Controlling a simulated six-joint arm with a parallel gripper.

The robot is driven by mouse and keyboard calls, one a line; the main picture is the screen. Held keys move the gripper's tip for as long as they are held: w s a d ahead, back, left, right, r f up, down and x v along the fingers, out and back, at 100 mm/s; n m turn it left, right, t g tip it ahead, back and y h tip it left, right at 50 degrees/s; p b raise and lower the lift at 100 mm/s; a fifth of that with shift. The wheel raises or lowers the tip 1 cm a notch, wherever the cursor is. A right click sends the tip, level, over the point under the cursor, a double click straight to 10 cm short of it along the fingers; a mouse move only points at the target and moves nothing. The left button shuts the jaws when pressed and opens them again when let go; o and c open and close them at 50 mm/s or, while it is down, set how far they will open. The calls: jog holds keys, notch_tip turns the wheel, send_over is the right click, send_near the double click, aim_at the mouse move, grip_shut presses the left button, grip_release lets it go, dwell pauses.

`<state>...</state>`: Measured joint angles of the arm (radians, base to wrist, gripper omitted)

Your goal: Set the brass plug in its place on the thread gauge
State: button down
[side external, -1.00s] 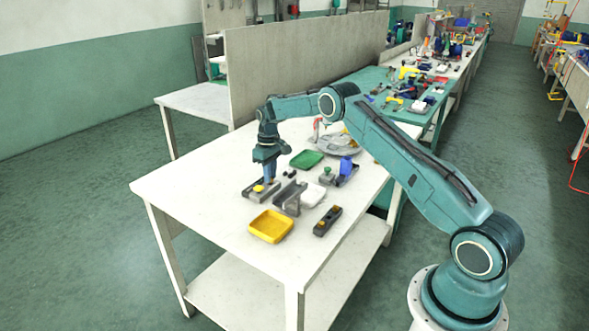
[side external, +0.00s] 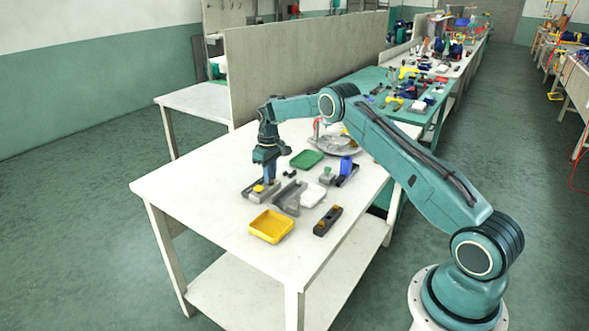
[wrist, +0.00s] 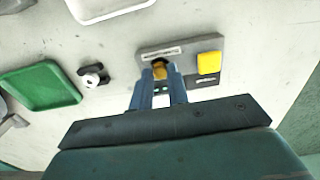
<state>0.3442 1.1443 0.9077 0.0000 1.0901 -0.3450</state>
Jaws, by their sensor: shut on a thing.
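My gripper (wrist: 160,78) is shut on the brass plug (wrist: 159,72), and its blue fingers hide most of the plug's sides. In the wrist view the plug is over the grey thread gauge (wrist: 184,48), at its left part, beside the yellow block (wrist: 209,62) on the gauge. Whether the plug is seated or held just above the gauge, I cannot tell. In the side view my gripper (side external: 267,180) points down at the gauge (side external: 250,193), near the left side of the white table; the plug is too small to make out there.
Close by are a grey channel-shaped bracket (side external: 288,198), a yellow tray (side external: 270,227), a white tray (side external: 312,195), a dark holder (side external: 327,221) and a green tray (side external: 306,159). A blue part (side external: 346,166) stands farther right. The table's left front area is clear.

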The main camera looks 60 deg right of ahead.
jog(key=shift+r, duration=0.1)
jog(key=c, duration=1.3)
grip_release()
jog(key=shift+r, duration=0.1)
jog(key=shift+r, duration=2.9)
